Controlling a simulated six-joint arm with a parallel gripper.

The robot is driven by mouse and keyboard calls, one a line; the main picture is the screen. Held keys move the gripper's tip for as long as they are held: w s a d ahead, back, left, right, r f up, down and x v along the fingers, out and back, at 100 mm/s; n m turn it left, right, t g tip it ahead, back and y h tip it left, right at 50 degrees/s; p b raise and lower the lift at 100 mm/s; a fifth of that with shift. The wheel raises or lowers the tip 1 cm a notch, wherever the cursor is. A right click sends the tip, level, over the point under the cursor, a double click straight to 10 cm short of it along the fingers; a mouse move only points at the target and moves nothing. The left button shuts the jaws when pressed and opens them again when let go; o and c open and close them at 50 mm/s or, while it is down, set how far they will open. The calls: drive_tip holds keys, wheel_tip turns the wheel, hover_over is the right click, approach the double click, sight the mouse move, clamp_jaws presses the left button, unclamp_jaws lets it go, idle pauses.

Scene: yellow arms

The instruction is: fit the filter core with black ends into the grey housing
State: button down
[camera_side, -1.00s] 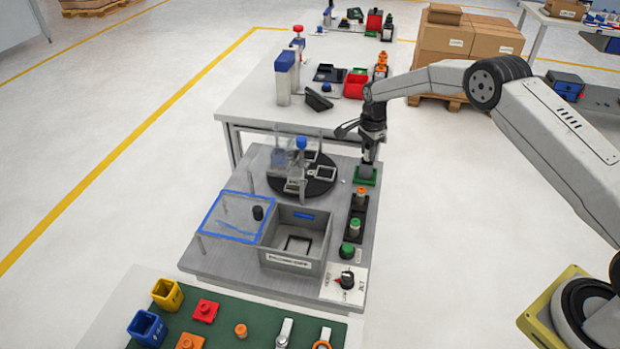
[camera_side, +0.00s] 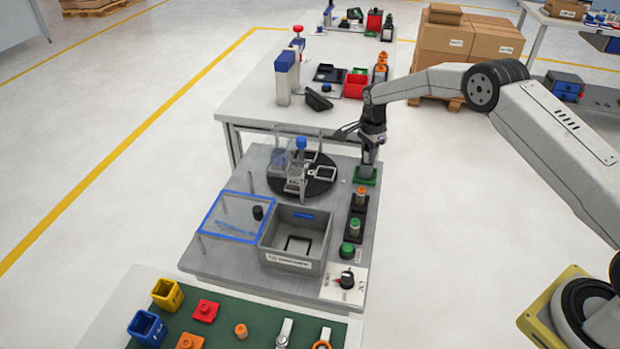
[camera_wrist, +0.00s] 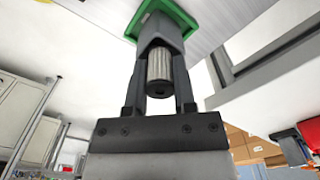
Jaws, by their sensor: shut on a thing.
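The grey housing (camera_wrist: 167,30) stands on a green base (camera_wrist: 145,14) at the top of the wrist view. The pale ribbed filter core (camera_wrist: 160,66) is partly within the housing's arched opening, and its black near end (camera_wrist: 159,89) sticks out toward my gripper. My gripper's (camera_wrist: 160,75) dark fingers lie on both sides of the core and are shut on it; their contact is partly hidden. The core's far end is hidden inside the housing. In the side view my gripper (camera_side: 371,147) points down over the housing (camera_side: 367,168), and the core cannot be made out.
A black turntable (camera_side: 318,187) with clear fixtures stands left of the housing. An orange-topped part (camera_side: 361,192) and a green button (camera_side: 347,249) lie in front of it. A grey open bin (camera_side: 315,258) and a blue-framed clear cover (camera_side: 228,230) are nearer the front.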

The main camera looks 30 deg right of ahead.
drive_tip(key=shift+f, duration=0.35)
idle(0.6)
drive_tip(key=shift+r, duration=0.15)
idle(0.6)
drive_tip(key=shift+c, duration=1.8)
unclamp_jaws()
drive_tip(key=shift+r, duration=0.1)
drive_tip(key=shift+r, duration=3.85)
